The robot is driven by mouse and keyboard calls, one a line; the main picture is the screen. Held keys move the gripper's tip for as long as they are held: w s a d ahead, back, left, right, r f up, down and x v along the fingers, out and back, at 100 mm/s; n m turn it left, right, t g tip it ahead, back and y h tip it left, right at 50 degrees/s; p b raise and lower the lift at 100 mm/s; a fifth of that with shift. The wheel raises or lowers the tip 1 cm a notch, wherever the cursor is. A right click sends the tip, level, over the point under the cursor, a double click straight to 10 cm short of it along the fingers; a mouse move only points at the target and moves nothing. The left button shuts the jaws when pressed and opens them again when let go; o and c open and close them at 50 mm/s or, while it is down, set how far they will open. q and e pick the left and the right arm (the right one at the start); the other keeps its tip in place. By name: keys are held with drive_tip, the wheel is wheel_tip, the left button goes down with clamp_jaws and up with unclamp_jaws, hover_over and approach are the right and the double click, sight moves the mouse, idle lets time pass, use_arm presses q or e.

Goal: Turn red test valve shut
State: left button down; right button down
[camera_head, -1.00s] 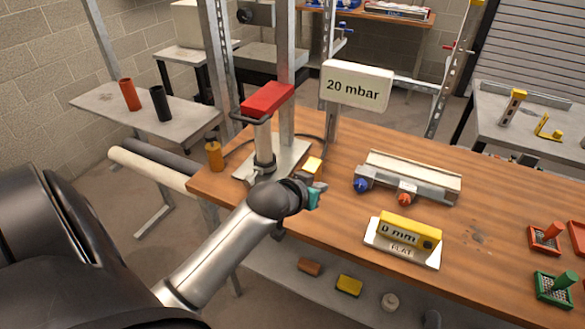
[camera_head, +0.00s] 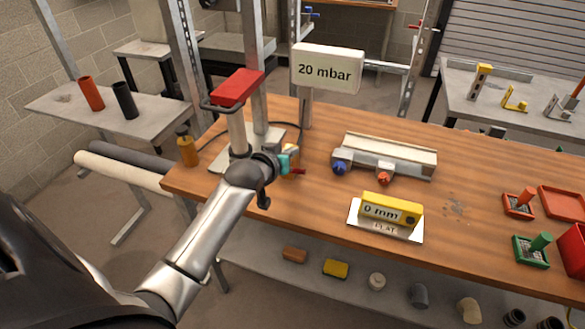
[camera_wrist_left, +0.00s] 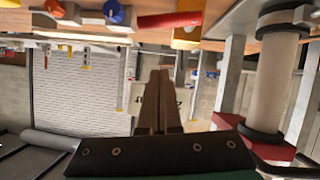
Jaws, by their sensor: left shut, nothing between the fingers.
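A red lever (camera_head: 298,171) shows just right of my left gripper, by a small brass-yellow block (camera_head: 291,148) at the pump stand's foot. In the left wrist view, which is upside down, the red lever (camera_wrist_left: 168,20) sticks out sideways from the brass-yellow body (camera_wrist_left: 187,36). My left gripper (camera_head: 287,162) is beside this block and partly covers it. In the wrist view its fingers (camera_wrist_left: 159,74) are together and empty, apart from the lever in the picture. Whether they touch it in depth I cannot tell. My right gripper is not in view.
The pump stand with a red top (camera_head: 237,87) rises behind my wrist. A "20 mbar" sign (camera_head: 327,68) stands behind. A grey manifold (camera_head: 400,152) has a blue knob (camera_head: 339,168) and a red knob (camera_head: 384,178). A yellow "0 mm" level (camera_head: 390,210) lies in front.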

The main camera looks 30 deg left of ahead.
use_arm(q)
drive_tip(key=shift+s+d+f+b, duration=0.1)
drive_tip(key=shift+d+f, duration=0.05)
drive_tip(key=shift+f, duration=0.5)
drive_tip(key=shift+s+d+f+b, duration=0.1)
drive_tip(key=shift+d+f, duration=0.1)
drive_tip(key=shift+f, duration=0.5)
drive_tip(key=shift+d+f+b, duration=0.1)
drive_tip(key=shift+d+f, duration=0.05)
drive_tip(key=shift+f, duration=0.5)
drive_tip(key=shift+d+f+m+p, duration=0.3)
drive_tip(key=shift+f+p, duration=0.35)
drive_tip(key=shift+p, duration=0.35)
drive_tip(key=s+d+r+p, duration=0.2)
drive_tip(key=s+r+p, duration=0.3)
drive_tip(key=s+r, duration=0.3)
drive_tip(key=shift+p, duration=0.3)
